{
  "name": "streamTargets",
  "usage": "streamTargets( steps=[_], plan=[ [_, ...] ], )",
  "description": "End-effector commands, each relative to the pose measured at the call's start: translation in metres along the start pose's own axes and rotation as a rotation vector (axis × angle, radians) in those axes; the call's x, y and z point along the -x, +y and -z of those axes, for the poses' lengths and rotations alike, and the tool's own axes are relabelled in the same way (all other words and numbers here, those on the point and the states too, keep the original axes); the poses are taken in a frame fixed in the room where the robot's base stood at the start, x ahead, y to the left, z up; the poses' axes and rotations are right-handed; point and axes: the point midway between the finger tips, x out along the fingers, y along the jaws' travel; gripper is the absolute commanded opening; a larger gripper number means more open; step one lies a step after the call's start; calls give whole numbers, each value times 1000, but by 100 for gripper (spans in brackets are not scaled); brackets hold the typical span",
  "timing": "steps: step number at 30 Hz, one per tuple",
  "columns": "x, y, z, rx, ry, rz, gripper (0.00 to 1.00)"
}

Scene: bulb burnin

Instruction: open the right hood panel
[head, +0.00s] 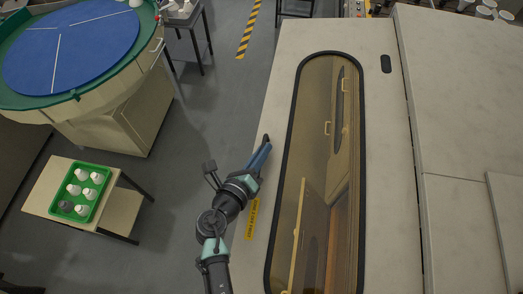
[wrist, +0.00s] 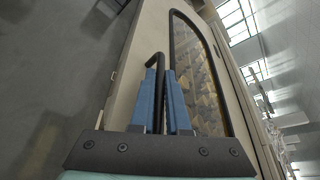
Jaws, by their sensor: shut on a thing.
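The hood panel (head: 278,75) is a pale beige panel with a long amber window (head: 322,115) framed in black rubber. It also shows in the wrist view (wrist: 149,40), with the window (wrist: 195,75) on its right. A dark bar handle (wrist: 156,59) stands at the panel's left edge; its end (head: 266,137) peeks out past my fingers in the head view. My gripper (head: 262,153) has blue fingers, which also show in the wrist view (wrist: 160,85). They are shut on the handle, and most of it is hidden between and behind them.
A yellow label (head: 252,219) is on the panel's side near my arm. Grey floor (head: 205,120) lies clear between. Another pale housing (head: 455,100) adjoins on the right.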

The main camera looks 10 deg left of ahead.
Motion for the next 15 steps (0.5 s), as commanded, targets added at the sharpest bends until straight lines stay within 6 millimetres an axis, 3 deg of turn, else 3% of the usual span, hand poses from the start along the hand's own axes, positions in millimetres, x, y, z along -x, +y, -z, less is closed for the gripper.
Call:
streamTargets(
  steps=[4,15],
  plan=[
    [-3,6,7,15,1,5,0],
    [-20,37,50,82,2,32,0]
  ],
)
